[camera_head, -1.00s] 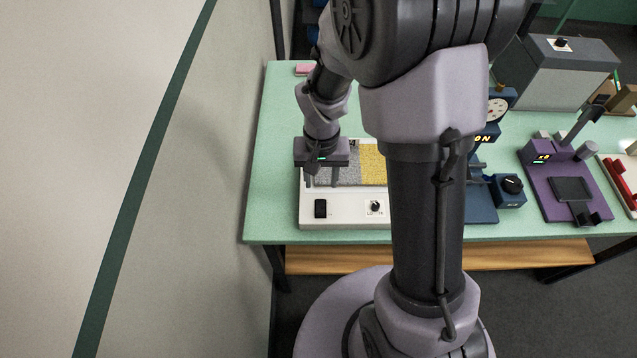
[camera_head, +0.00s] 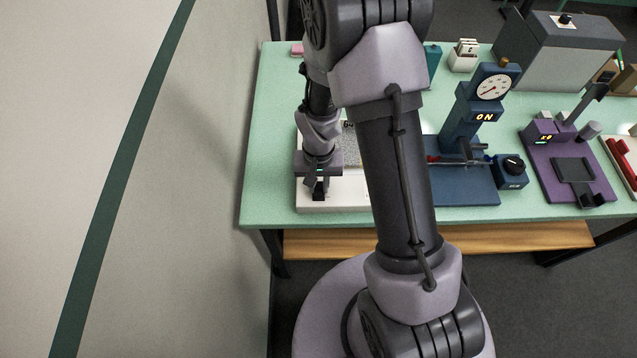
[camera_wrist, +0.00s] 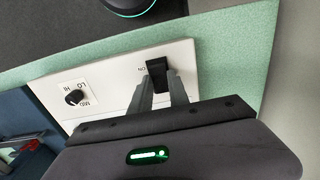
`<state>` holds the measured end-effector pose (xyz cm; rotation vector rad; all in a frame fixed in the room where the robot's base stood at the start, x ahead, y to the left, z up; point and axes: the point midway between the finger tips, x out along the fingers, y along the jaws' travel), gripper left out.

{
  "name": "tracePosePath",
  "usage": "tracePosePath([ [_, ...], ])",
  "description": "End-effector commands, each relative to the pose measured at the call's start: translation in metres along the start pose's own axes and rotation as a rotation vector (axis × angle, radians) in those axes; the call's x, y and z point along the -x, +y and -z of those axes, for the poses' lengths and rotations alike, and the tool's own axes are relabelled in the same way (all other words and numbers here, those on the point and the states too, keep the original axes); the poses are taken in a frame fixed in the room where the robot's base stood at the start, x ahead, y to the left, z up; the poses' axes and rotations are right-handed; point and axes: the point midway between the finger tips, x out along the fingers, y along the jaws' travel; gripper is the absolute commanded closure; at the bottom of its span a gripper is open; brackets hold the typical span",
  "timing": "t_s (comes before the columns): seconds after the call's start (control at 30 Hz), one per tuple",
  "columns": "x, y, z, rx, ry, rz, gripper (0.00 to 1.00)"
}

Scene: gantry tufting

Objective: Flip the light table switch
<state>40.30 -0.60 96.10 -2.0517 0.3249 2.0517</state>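The light table (camera_head: 347,195) is a white box near the table's left front, partly hidden by my arm. Its top panel shows in the wrist view (camera_wrist: 112,92), with a black rocker switch (camera_wrist: 158,74) beside an "ON" mark. A black knob (camera_wrist: 75,97) marked LO, MID, HI is to its left. My gripper (camera_head: 319,193) points down over the switch end. In the wrist view its two fingers (camera_wrist: 160,82) stand apart, with the switch just past the tips. I cannot tell whether they touch it.
A blue gauge stand (camera_head: 458,130) with an "ON" display stands right of the light table, and a purple device (camera_head: 553,195) is further right. A grey machine (camera_head: 560,60) stands at the back. A wall is close on the left.

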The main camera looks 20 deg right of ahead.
Motion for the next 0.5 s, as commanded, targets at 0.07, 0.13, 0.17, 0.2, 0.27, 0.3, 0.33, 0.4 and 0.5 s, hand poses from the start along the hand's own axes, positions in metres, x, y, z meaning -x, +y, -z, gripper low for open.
tracePosePath([
  [0.07,0.0001,0.0,0.0,0.0,0.0,0.0,1.0],
  [0.13,0.0001,0.0,0.0,0.0,0.0,0.0,1.0],
  [0.17,0.0001,0.0,0.0,0.0,0.0,0.0,1.0],
  [0.2,-0.0002,0.0,0.0,0.0,0.001,0.0,1.0],
  [0.27,-0.0026,0.0,0.0002,0.001,0.012,-0.001,1.0],
  [0.3,-0.0047,0.0,0.0004,0.001,0.029,-0.002,1.0],
  [0.33,-0.0063,0.0001,0.0002,0.003,0.043,-0.002,1.0],
  [0.4,-0.0071,0.0,-0.0004,0.002,0.077,-0.002,1.0],
  [0.5,-0.0051,-0.0003,-0.0018,0.002,0.111,0.0,1.0],
])
